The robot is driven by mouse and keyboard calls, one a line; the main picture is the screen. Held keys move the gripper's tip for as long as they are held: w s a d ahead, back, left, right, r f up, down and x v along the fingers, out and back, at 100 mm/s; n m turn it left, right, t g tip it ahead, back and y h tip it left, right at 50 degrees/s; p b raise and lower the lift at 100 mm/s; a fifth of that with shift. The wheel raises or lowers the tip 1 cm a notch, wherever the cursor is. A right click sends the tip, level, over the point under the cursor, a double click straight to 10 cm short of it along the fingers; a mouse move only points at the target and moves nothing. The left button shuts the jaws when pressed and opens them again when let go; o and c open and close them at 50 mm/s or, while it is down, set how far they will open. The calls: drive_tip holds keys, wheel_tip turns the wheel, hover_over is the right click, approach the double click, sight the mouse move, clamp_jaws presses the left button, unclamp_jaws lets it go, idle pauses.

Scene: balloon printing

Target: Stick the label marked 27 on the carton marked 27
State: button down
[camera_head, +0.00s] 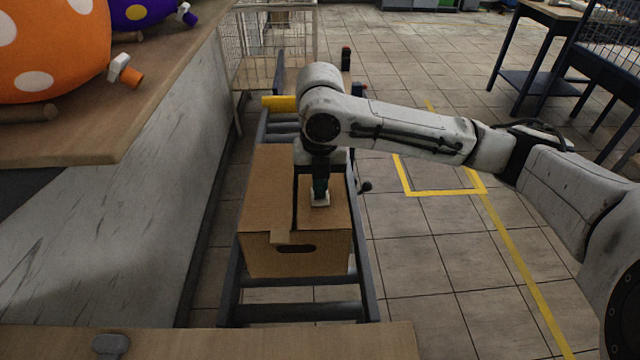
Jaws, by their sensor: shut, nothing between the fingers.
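A brown cardboard carton (267,190) sits on a roller conveyor, with its top flaps closed and a dark hand slot in its near side. No number can be read on it from here. My gripper (320,196) points straight down over the right part of the carton's top. It is shut and empty, with its tip at or just above the cardboard. A small white patch shows at the tip; I cannot tell whether it is a label on the carton or part of the gripper.
The conveyor's dark rail (362,270) runs beside the carton. A wooden counter (150,110) with orange (50,50) and purple (140,12) spotted balloons stands left. A wire cage (262,60) is behind. Open tiled floor lies right, with dark tables (545,15) beyond.

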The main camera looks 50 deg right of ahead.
drive_tip(key=shift+f, duration=0.1)
idle(0.5)
drive_tip(key=shift+r+p, duration=3)
drive_tip(key=shift+r, duration=0.6)
